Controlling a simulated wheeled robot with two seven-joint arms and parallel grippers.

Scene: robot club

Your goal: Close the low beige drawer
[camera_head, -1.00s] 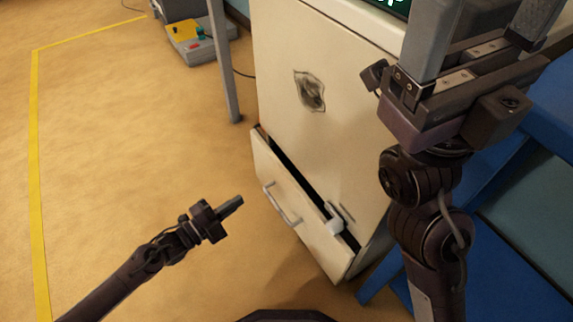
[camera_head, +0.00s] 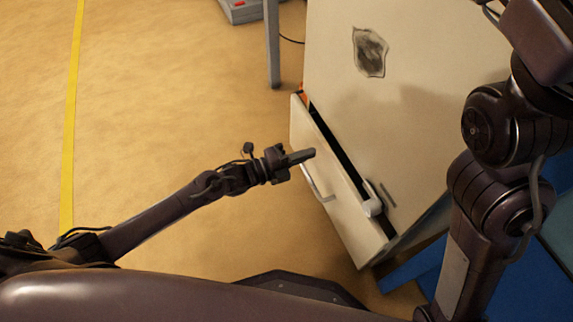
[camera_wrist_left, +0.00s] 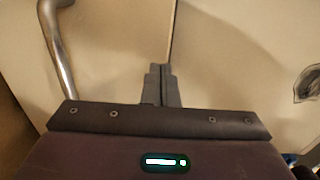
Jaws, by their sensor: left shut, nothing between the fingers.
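The low beige drawer (camera_head: 348,205) is at the bottom of a beige cabinet (camera_head: 405,125) and stands slightly open, with a dark gap along its top. Its curved metal handle (camera_head: 318,184) is on the front, and it also shows at the upper left of the left wrist view (camera_wrist_left: 58,55). My left gripper (camera_head: 312,154) is shut and empty, with its tips at or very near the drawer front, above the handle. Whether they touch cannot be told. It also shows in the left wrist view (camera_wrist_left: 161,70). My right arm comes in at the right; its fingers are out of view.
A white latch-like piece (camera_head: 373,207) sits at the drawer's top edge near its right end. A grey table leg (camera_head: 272,45) stands behind the cabinet's left side. Blue furniture (camera_head: 425,262) is at the lower right. The floor to the left, with a yellow line (camera_head: 70,130), is clear.

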